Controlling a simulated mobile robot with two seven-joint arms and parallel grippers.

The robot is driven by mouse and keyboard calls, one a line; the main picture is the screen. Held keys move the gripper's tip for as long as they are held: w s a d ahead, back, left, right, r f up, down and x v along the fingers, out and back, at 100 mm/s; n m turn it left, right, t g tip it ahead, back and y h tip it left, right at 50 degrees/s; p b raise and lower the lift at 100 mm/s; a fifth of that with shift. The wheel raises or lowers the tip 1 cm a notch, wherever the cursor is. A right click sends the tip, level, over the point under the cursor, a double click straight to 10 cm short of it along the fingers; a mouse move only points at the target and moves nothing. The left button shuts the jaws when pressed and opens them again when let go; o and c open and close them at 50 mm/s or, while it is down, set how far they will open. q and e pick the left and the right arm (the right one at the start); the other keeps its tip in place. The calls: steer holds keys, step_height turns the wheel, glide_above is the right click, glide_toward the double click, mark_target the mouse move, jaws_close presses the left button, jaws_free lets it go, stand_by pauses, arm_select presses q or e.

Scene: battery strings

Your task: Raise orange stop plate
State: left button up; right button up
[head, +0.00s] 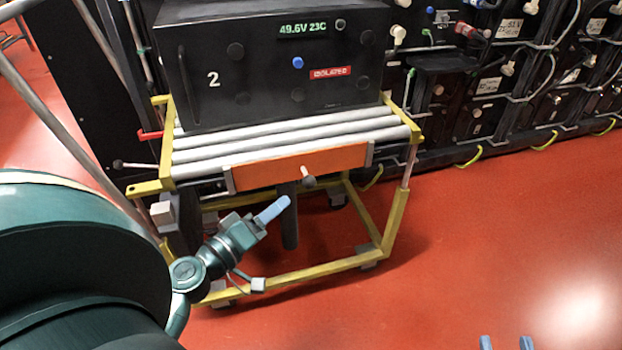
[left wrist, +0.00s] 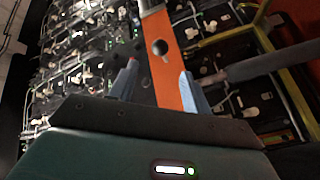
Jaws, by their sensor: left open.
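The orange stop plate (head: 275,170) stands across the front end of the roller cart, between two grey brackets, below the rollers. In the left wrist view the orange plate (left wrist: 165,75) runs between the two open fingers, with the dark-looking knob (left wrist: 160,47) beyond the fingertips. The left gripper (left wrist: 158,75) holds nothing. My right gripper (head: 506,343) shows only two blue fingertips, apart and empty, over the floor.
A black battery box marked 2 (head: 262,75) sits on the rollers (head: 290,140) behind the plate. The yellow cart frame (head: 395,225) surrounds a dark post (head: 289,225) under the plate. Battery racks (head: 480,95) stand behind. Red floor (head: 500,230) at right is clear.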

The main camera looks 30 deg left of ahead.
mark_target(304, 185)
arm_select(q)
steer(key=w+p, duration=0.1)
steer(key=w, duration=0.2)
steer(key=w+p, duration=0.1)
steer(key=w, duration=0.2)
steer(key=w+d+p, duration=0.1)
steer(key=w, duration=0.2)
steer(key=shift+w+r, duration=0.1)
steer(key=shift+w, duration=0.3)
steer(key=shift+w+d+p, duration=0.15)
steer(key=shift+w+p, duration=0.2)
steer(key=shift+w, duration=0.3)
arm_select(e)
steer(key=shift+s+d+f+m+g+h, duration=0.1)
steer(key=shift+d+m+g+h, duration=0.15)
steer(key=shift+g, duration=0.3)
steer(key=shift+s+d+r+m+g+h, duration=0.1)
steer(key=shift+d+m+g+h, duration=0.1)
steer(key=shift+m+g+h, duration=0.25)
steer(key=shift+s+d+f+m+g+h, duration=0.1)
steer(key=shift+d+g+h, duration=0.1)
steer(key=shift+g, duration=0.4)
arm_select(q)
steer(key=shift+c, duration=0.3)
jaws_close()
